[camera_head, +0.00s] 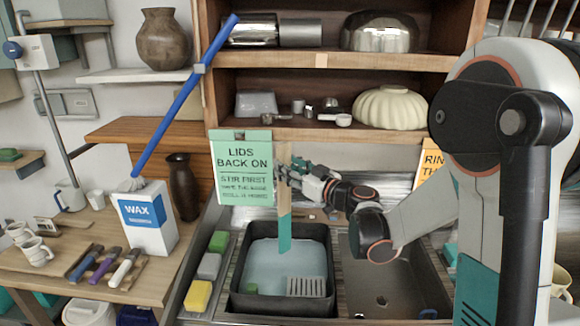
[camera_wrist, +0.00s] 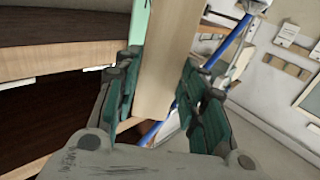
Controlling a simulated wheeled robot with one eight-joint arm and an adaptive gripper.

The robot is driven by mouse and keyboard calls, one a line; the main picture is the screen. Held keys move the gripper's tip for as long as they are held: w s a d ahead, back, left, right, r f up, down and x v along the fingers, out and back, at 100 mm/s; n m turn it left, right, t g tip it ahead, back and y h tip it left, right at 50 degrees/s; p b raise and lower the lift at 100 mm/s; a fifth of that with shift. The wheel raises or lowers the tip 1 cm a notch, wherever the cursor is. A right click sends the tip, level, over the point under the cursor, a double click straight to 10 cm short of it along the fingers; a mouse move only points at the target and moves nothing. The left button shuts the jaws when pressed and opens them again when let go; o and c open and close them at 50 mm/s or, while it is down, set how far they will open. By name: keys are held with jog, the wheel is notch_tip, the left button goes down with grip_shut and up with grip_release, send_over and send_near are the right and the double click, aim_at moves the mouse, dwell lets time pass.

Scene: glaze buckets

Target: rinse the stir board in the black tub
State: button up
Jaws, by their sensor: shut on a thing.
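The stir board (camera_head: 285,222) is a tall, narrow wooden board with a teal lower end. It stands upright over the black tub (camera_head: 240,300), its teal end at or just above the pale water (camera_head: 265,262); I cannot tell whether it touches. My gripper (camera_head: 287,172) is shut on the upper part of the board. In the wrist view the board (camera_wrist: 165,60) runs between the two green-padded fingers (camera_wrist: 155,95). A light slotted piece (camera_head: 305,287) and a small green block (camera_head: 251,288) are at the front of the tub.
Green, grey and yellow sponges (camera_head: 198,295) line the left of the tub. An empty metal basin (camera_head: 385,290) is to its right. A green sign (camera_head: 242,165) hangs behind. A white WAX box (camera_head: 148,218) with a leaning blue pole (camera_head: 185,95) stands left. Shelves are above.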

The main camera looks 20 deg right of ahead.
aim_at(286, 213)
jog(key=shift+f+b, duration=6.9)
jog(key=shift+f, duration=1.3)
